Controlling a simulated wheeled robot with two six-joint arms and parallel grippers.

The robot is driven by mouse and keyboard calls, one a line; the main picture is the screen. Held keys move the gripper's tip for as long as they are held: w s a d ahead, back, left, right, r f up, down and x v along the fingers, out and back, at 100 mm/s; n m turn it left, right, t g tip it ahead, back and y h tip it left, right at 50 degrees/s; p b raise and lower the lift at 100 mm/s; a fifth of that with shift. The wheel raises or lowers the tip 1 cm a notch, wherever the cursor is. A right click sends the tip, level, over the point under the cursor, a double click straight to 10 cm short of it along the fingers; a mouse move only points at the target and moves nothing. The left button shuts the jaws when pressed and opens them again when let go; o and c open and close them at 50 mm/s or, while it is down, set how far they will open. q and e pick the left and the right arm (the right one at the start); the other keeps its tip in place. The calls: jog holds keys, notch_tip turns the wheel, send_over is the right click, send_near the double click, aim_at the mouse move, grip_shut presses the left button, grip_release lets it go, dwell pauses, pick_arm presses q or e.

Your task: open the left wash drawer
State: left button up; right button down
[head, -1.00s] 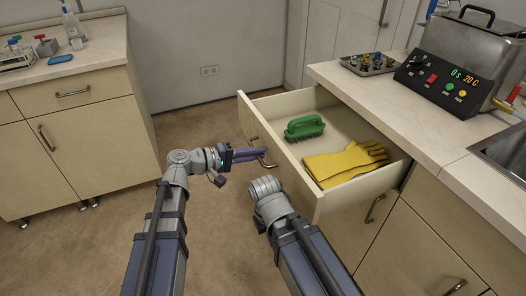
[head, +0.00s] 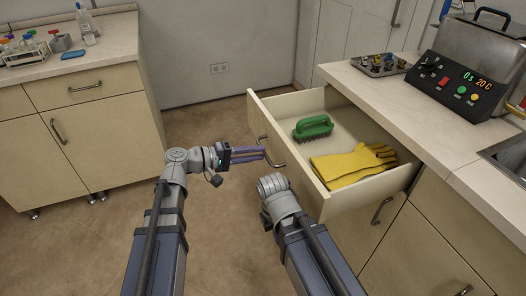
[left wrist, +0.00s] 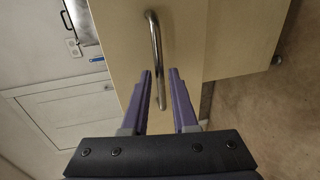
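The wash drawer (head: 347,203) stands pulled well out from under the right counter. Inside it are a green brush (head: 313,126) and yellow gloves (head: 352,165). My left gripper (head: 264,153) is at the bar handle (head: 268,156) on the drawer front. In the left wrist view the fingers of my left gripper (left wrist: 161,75) are spread. The handle (left wrist: 155,50) has its lower end between them, with gaps visible on both sides. My right arm reaches in beside the drawer's near corner; its gripper does not show.
The right counter (head: 430,110) holds a tray of small parts (head: 380,64) and a bath with a control panel (head: 460,87). A left cabinet (head: 90,130) stands apart. The floor (head: 200,130) between them is clear.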

pick_arm(q)
jog(key=v, duration=0.5)
jog(key=shift+p, duration=0.35)
jog(key=shift+d+f, duration=0.1)
jog(key=s+d+f+m+g+y, duration=0.45)
jog(key=s+f+y, duration=0.25)
jog(key=s+f, duration=0.45)
jog(key=s+a+f+m+g+y, duration=0.1)
jog(key=s+a+f+m+y, duration=0.35)
jog(key=y, duration=0.45)
notch_tip(320, 180, up, 26)
jog(key=a+n+p, duration=0.1)
jog(key=p, duration=2.6)
jog(key=shift+w, duration=0.3)
